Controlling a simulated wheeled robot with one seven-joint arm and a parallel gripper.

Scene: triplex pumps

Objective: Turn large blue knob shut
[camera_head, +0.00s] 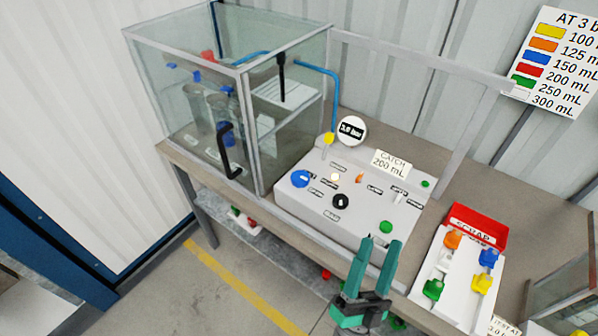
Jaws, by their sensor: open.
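The large blue knob (300,179) sits at the left end of the sloped grey control panel (350,225) on the bench. A black knob (340,201) is to its right. My gripper (376,248) is at the lower centre, with two green fingers pointing up and spread apart. It appears empty. It is right of and below the blue knob in the picture, apart from it, in front of the panel's lower right part. The exact turn position of the blue knob is too small to tell.
A glass enclosure (195,120) with black handles and small blue knobs stands left of the panel. A pressure gauge (351,131) rises behind it. A white board (455,275) with coloured pieces and a red bin (477,226) are at right. The floor in front is partly clear.

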